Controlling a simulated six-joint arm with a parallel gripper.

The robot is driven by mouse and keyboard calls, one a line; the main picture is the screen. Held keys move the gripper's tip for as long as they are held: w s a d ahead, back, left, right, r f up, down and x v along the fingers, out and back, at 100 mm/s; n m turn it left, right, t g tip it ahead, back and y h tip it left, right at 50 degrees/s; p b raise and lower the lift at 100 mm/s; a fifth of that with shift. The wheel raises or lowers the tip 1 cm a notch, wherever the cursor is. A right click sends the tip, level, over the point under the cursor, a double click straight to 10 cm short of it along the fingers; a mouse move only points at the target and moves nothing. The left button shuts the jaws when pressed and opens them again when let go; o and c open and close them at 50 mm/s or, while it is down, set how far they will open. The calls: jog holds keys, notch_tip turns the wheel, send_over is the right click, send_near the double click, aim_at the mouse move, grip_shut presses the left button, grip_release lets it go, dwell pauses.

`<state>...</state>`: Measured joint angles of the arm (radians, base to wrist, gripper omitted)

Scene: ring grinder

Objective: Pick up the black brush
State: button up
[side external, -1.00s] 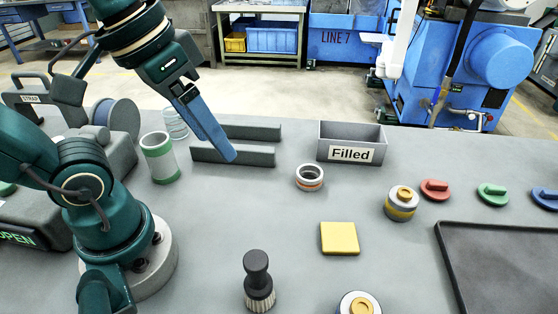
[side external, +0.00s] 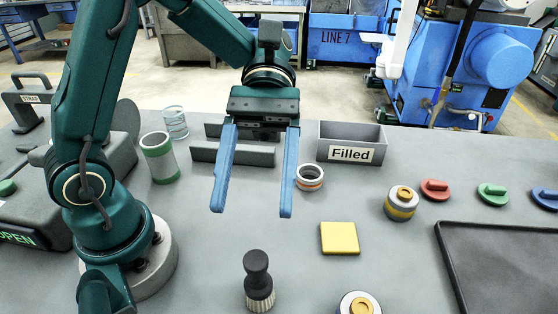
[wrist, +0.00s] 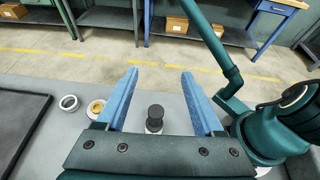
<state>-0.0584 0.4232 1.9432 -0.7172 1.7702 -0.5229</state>
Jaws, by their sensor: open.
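The black brush (side external: 258,282) stands upright on the grey table near the front edge of the side view, with a black knob handle and pale bristles at its base. My gripper (side external: 251,213) is open and empty, with its two blue fingers spread wide. It hangs above the table, farther back than the brush and apart from it. In the wrist view the brush (wrist: 155,119) shows between the two fingers of my gripper (wrist: 158,72), beyond the gripper body. Its lower part is partly hidden there by the gripper body.
A yellow square pad (side external: 339,238) lies right of the brush. A ring stack with a yellow top (side external: 358,304) is close by at the front. A white-orange ring (side external: 310,177), a grey "Filled" bin (side external: 351,143) and a dark tray (side external: 500,262) are farther off.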

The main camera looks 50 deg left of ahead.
aim_at(256, 282)
notch_tip(256, 282, down, 12)
jog(key=shift+f, duration=0.1)
jog(key=shift+s+d+f, duration=0.3)
jog(key=shift+s+f, duration=0.05)
jog(key=shift+f, duration=0.05)
jog(key=shift+x, duration=2.05)
jog(key=shift+c, duration=0.3)
grip_shut()
